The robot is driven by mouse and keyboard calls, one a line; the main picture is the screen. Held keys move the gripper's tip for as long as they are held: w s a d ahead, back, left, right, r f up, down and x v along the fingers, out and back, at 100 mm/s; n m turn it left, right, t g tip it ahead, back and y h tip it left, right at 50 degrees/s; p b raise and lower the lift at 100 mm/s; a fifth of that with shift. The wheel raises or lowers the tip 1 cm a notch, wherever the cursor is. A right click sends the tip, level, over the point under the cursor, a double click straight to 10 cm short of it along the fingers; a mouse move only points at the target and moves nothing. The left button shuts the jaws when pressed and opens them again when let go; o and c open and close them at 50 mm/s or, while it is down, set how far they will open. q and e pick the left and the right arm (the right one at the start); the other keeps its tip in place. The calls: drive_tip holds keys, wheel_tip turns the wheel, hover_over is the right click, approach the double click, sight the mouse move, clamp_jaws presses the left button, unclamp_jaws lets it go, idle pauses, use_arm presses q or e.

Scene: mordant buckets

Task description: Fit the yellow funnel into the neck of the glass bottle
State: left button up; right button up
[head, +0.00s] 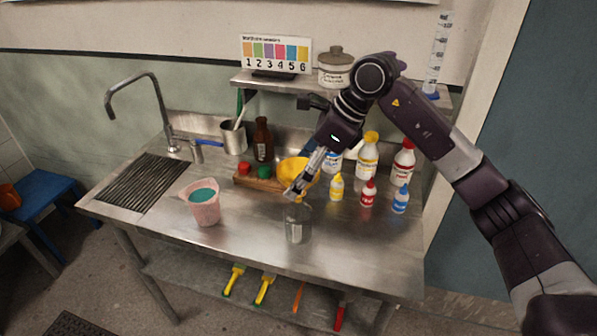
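The yellow funnel (288,169) shows in the middle of the head view, behind the fingers of my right gripper (293,192). The fingers slant down to the left across it and hide part of it. I cannot tell whether they grip it or only pass in front. The clear glass bottle (298,227) stands upright on the steel bench, just below the fingertips. Its upper part is partly hidden by the fingers, so I cannot tell whether the funnel touches the neck. My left gripper is out of view.
A wooden board (259,184) bears a red and a green item behind the bottle. A pink jug (202,205) stands left. A brown bottle (263,140) is at the back. Several small bottles, including a yellow one (336,188), stand close on the right. The front bench is clear.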

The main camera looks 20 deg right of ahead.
drive_tip(key=v, duration=1.2)
idle(0.3)
